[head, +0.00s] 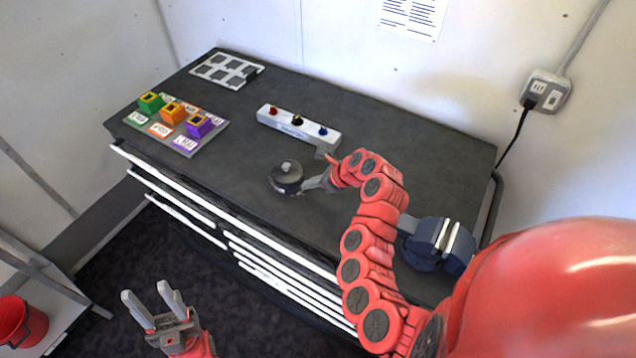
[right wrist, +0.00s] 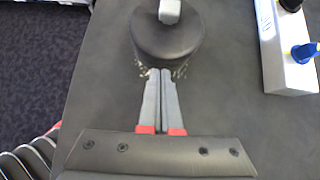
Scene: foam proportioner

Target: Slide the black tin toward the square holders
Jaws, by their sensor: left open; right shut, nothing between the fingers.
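The black tin (head: 286,179) is round with a light grey knob on its lid. It stands upright near the middle of the dark worktop, and it also shows at the top of the right wrist view (right wrist: 167,38). My right gripper (head: 306,189) is shut and empty, with its fingertips (right wrist: 160,72) against or very close to the tin's side; exact contact is hard to tell. The square holders, green (head: 151,103), orange (head: 173,113) and purple (head: 199,125), stand on a labelled board at the left of the worktop. My left gripper (head: 151,297) is open and empty, off the worktop's front edge.
A white block with red, black and blue knobs (head: 298,128) lies behind the tin. A dark blue device (head: 437,243) sits at the right. The worktop between tin and holders is clear.

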